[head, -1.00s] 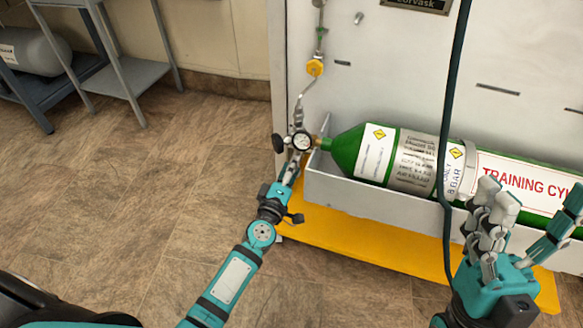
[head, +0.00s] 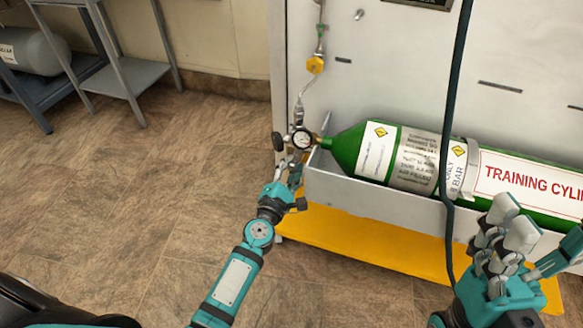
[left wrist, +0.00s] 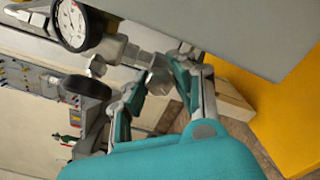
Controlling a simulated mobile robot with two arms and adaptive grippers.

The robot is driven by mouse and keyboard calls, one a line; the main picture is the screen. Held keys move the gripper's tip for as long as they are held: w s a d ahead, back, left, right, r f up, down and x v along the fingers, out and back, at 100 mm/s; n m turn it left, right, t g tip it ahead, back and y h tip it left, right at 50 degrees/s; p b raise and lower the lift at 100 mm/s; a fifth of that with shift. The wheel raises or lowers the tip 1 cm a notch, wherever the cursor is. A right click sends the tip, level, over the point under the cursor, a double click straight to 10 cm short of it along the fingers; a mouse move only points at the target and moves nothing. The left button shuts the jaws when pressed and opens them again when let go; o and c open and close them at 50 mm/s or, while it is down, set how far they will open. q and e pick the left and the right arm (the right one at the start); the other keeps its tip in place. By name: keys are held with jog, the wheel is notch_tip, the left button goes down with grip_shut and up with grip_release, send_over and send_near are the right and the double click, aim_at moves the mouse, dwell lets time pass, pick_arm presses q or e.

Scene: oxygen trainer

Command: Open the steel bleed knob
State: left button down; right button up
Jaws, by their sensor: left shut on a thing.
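The small steel bleed knob (left wrist: 158,78) sits on the pale metal fitting beside the round pressure gauge in the left wrist view. My left gripper (left wrist: 160,88) is shut on it, with a finger on each side. In the head view my left gripper (head: 291,168) is just below the white-faced gauge (head: 302,139), and its fingers mostly hide the knob there. A black knob (head: 278,142) stands left of the gauge. My right gripper (head: 525,245) is open and empty in front of the cylinder, at the lower right.
The green training cylinder (head: 346,148) lies in a grey trough (head: 390,204) against the panel. A yellow base (head: 345,238) lies under it. A dark hose (head: 452,100) hangs in front. A grey shelf cart (head: 140,75) stands at the back left. The floor on the left is clear.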

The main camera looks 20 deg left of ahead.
pick_arm(q)
jog(key=n, duration=0.5)
jog(key=shift+f, duration=0.1)
jog(key=shift+n, duration=1.3)
jog(key=c, duration=1.1)
grip_release()
jog(key=shift+o, duration=0.2)
